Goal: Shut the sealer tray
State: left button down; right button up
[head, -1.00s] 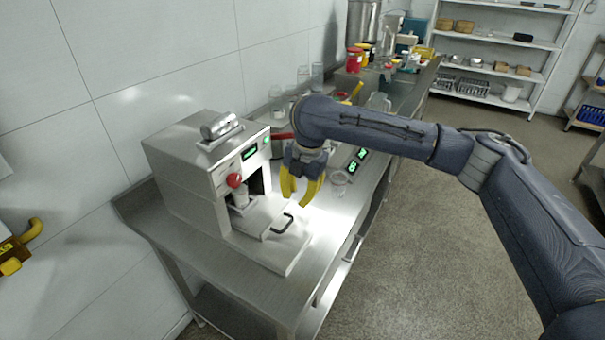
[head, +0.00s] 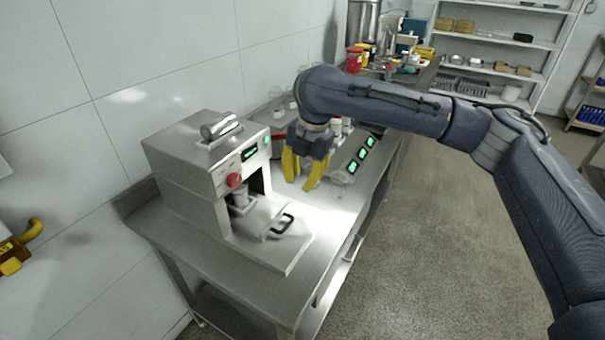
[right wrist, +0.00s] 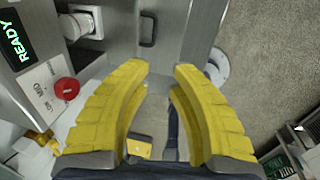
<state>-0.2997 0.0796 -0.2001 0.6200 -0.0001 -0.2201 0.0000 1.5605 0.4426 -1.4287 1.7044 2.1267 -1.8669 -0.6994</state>
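The sealer (head: 200,165) is a steel box on the bench in the head view, with a red knob (head: 235,180) and a lit green display. Its sealer tray (head: 265,215) sticks out of the front opening, with a black handle (head: 283,224) on its outer end. A pale cup (head: 240,199) sits at the inner end, under the knob. The handle (right wrist: 148,30) also shows in the right wrist view, beyond the fingertips. My right gripper (head: 299,184) is open and empty, past the tray and apart from the handle. My left gripper (head: 16,250) shows only partly at the left edge.
The bench (head: 225,285) has a bare strip at the near side. Behind my right gripper stand jars and a scale with green displays (head: 362,154). A tiled wall is close on the left. The floor to the right is open up to the shelves (head: 490,62).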

jog(key=shift+s+d+r, duration=0.1)
jog(key=shift+r, duration=0.5)
notch_tip(320, 180, up, 12)
jog(key=s+d, duration=0.1)
jog(key=shift+d, duration=0.4)
dwell(0.5)
